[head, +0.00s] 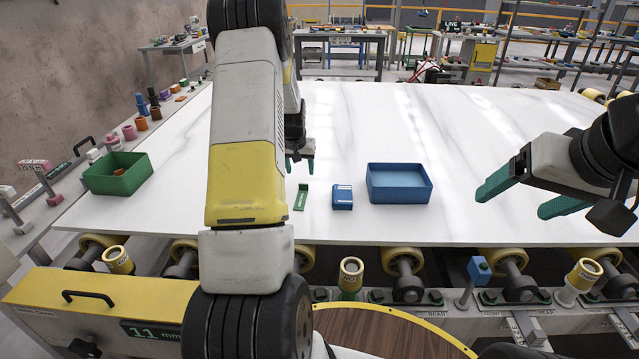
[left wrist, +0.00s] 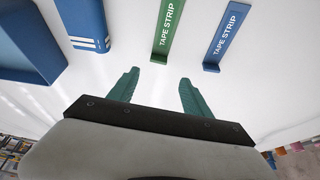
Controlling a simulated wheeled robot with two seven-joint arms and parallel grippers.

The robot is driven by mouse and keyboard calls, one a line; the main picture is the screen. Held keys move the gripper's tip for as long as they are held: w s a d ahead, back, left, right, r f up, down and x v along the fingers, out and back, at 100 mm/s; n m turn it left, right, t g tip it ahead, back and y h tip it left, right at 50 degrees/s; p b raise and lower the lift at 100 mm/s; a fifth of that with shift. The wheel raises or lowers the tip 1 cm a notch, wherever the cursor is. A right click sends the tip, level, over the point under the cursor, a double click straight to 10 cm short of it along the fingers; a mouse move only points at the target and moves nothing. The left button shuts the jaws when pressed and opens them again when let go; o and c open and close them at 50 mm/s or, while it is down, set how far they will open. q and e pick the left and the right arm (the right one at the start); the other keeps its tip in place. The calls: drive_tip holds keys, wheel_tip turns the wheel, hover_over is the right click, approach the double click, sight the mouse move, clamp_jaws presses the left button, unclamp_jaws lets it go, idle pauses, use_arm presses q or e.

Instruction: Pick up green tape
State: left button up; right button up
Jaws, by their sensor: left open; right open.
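The green tape strip (head: 301,197) lies on the white slab (head: 400,228), left of a small blue box. It also shows in the left wrist view (left wrist: 167,28), with its lower end just beyond my fingertips. My left gripper (head: 300,166) is open and empty, over the slab behind the green strip in the head view. In the left wrist view its fingers (left wrist: 160,78) point toward the strip and are apart from it. My right gripper (head: 513,204) is open and empty above the slab's right side.
A blue tape strip (left wrist: 226,36) lies beside the green one; my left arm seems to hide it in the head view. The small blue box (head: 342,198) and a blue bin (head: 400,194) stand to the right. A green bin (head: 115,182) sits far left.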

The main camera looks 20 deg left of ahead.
sight(301, 197)
use_arm(q)
drive_tip(key=x, duration=0.7)
drive_tip(key=shift+d+f, duration=0.25)
drive_tip(key=shift+f, duration=0.2)
drive_tip(key=shift+c, duration=0.5)
clamp_jaws()
drive_tip(key=shift+r, duration=0.1)
